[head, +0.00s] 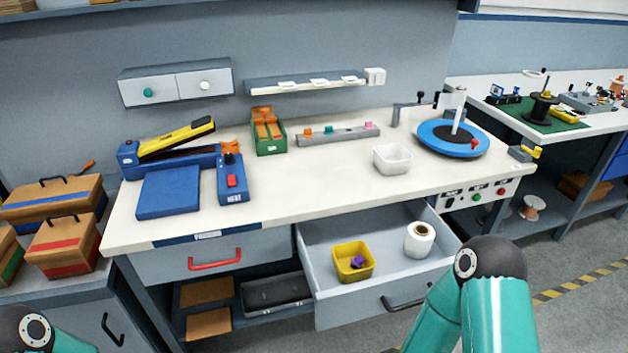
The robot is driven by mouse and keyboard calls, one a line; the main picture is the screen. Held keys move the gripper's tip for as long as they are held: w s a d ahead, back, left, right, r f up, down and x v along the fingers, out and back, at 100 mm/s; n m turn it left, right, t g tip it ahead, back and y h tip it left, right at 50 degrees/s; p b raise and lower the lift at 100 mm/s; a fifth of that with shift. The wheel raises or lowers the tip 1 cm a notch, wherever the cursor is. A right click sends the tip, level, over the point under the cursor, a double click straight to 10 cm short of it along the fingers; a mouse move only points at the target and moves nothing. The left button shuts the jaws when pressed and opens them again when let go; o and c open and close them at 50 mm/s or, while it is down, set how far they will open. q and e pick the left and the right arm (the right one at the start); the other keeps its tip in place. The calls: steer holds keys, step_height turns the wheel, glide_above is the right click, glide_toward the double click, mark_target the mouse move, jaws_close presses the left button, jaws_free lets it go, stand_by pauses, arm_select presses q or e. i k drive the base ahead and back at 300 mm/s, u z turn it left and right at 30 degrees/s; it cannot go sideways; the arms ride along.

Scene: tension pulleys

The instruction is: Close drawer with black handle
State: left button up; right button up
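The drawer with the black handle (322,238) is pulled out from under the workbench. Its black handle (404,302) is on the front panel, partly behind my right arm. Inside are a yellow bin (346,272) with a small purple piece (357,262) and a white roll (419,241). My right arm rises at the lower right, in front of the drawer's right end; its gripper is not visible. Only a bit of my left arm shows at the bottom left corner; its gripper is out of the picture.
The drawer with the red handle (214,265) on the left is shut. The bench top (300,188) carries a blue press, a white bin (392,159) and a blue turntable (436,146). Boxes lie on the lower shelf. Cases (60,245) stand on a cabinet at left.

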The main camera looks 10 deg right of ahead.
mark_target(398, 281)
steer(key=k, duration=1.2)
steer(key=z, duration=0.3)
steer(key=i, duration=0.75)
steer(key=u, duration=0.3)
